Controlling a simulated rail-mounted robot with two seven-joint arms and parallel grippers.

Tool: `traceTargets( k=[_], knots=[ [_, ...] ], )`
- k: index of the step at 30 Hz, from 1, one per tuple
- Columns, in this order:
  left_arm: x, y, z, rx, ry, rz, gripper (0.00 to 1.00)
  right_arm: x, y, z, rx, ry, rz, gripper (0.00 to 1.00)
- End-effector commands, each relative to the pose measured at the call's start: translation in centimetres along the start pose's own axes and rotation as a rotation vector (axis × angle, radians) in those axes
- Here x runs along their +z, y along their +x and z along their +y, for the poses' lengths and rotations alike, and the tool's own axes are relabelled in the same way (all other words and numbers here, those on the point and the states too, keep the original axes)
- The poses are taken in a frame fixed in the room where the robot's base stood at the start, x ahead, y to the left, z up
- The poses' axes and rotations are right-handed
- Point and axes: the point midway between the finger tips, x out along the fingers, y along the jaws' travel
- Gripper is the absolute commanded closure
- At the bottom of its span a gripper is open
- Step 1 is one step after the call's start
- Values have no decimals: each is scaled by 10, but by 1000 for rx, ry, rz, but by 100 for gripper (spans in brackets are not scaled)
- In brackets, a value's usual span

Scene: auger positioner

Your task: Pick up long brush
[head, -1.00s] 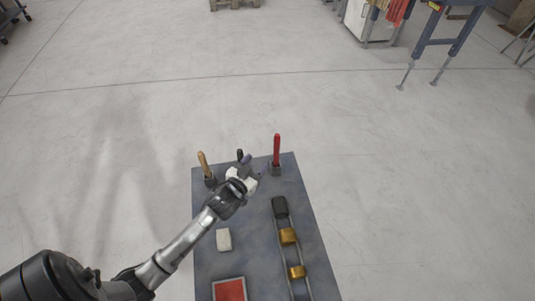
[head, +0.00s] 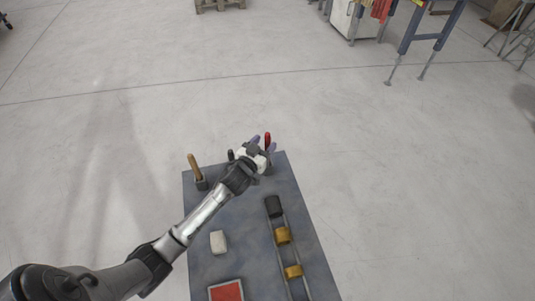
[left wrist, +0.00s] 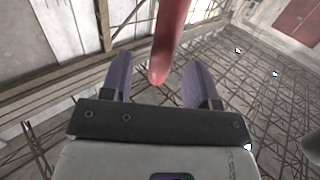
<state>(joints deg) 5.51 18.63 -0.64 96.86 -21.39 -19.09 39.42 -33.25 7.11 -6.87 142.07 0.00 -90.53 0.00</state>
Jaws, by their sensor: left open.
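A tall red handle (head: 268,137), which I take for the long brush, stands upright at the far right corner of the grey table (head: 218,275). Its lower part and holder are mostly hidden behind my left gripper (head: 264,144). In the left wrist view the red handle (left wrist: 166,38) comes down from the top, its rounded end between the two purple fingers of my left gripper (left wrist: 157,75). The fingers are apart, one on each side of it. I cannot tell whether they touch it. My right gripper is not in view.
A wooden handle (head: 194,165) stands in a dark holder at the table's far left. A dark handle (head: 231,155) shows beside my gripper. A white block (head: 218,242), a red panel (head: 227,291) and rails with brass-coloured pieces (head: 283,235) lie nearer.

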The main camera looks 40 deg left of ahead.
Motion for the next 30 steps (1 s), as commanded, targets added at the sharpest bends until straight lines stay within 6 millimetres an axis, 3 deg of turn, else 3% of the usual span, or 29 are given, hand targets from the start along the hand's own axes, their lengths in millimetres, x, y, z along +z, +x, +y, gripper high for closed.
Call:
traceTargets(
  k=[9, 20, 30],
  knots=[
    [-2, 39, -1, 0, 0, 1, 45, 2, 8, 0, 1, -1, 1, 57],
    [-3, 45, -1, 1, 0, 0, 45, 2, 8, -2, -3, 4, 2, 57],
    [-3, 44, -1, 1, 0, 0, 78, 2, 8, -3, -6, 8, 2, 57]
  ],
)
